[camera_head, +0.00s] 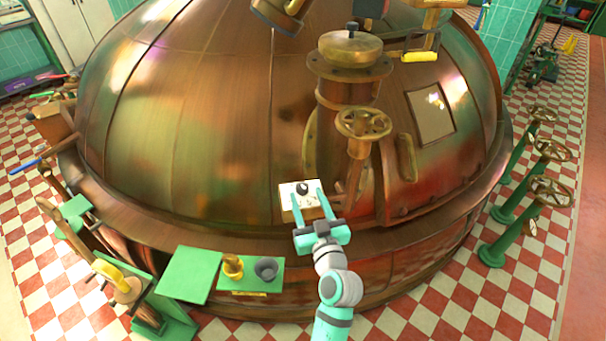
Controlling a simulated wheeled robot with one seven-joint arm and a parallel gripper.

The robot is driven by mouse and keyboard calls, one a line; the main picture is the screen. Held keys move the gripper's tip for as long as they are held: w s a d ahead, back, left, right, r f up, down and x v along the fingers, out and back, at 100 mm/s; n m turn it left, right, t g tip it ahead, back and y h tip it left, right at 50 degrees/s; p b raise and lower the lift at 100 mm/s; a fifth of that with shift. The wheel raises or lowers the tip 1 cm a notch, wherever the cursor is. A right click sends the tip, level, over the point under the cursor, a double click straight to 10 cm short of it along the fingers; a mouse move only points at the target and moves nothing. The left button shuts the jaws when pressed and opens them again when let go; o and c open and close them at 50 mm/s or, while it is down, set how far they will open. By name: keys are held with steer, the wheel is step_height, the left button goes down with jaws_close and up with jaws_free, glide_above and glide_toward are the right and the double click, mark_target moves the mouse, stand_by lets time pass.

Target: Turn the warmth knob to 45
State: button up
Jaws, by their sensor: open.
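The warmth knob (303,188) is a small dark knob on the face of a white box (289,202) at the front rim of the large copper kettle (210,130). Its scale is too small to read. My gripper (308,198) reaches up to the box from below. Its two teal fingers are apart, with the fingertips near the box, one toward its left side and one toward its right. I cannot tell whether either finger touches the box or the knob. Nothing is held between the fingers.
A brass valve wheel (363,123) stands right of and above the box. A green shelf (226,276) with a brass cup (232,266) and a grey cup (266,268) is at lower left. Green pillars with handwheels (545,190) stand at right. Checkered floor (480,300) is clear at lower right.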

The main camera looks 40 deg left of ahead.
mark_target(300, 182)
steer(key=x, duration=0.9)
steer(key=shift+s, duration=0.1)
steer(key=c, duration=1)
